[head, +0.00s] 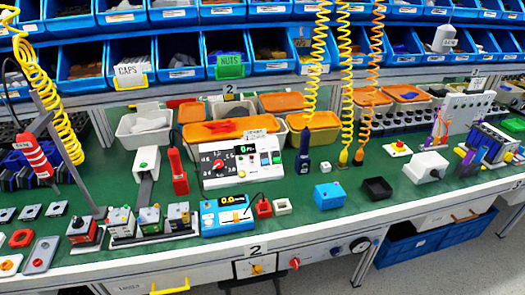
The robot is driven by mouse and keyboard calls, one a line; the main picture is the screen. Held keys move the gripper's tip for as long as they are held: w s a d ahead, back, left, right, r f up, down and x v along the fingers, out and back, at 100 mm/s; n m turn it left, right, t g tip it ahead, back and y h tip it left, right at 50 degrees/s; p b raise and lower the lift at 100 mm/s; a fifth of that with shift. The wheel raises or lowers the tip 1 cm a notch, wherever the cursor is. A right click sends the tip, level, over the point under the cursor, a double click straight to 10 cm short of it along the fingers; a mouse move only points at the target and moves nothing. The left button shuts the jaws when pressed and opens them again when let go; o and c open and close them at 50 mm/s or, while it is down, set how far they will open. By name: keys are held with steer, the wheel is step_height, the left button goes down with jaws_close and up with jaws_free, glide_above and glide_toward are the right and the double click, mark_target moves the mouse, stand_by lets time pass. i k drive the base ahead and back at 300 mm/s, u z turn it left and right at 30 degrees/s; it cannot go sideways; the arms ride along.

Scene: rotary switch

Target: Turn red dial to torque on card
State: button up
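A white control box (240,174) stands on the green bench top near the middle of the head view. Its red dial (219,165) is on the left of its face, with small dark numbers around it. The dial's pointer setting is too small to tell. A small dark display with green digits (246,149) sits right of the dial, with coloured buttons beside it. A small white card (256,134) with dark print stands at the top edge of the box; its text is too small to read. My gripper is not in view.
A red handheld tool (178,172) stands left of the box and a dark blue driver (303,154) hangs at its right. A blue meter (226,215) sits in front. Orange-lidded bins (320,121) are behind. Another red knob (294,263) is on the bench's front panel.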

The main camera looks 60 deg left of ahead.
mark_target(218, 165)
steer(key=u, duration=2.55)
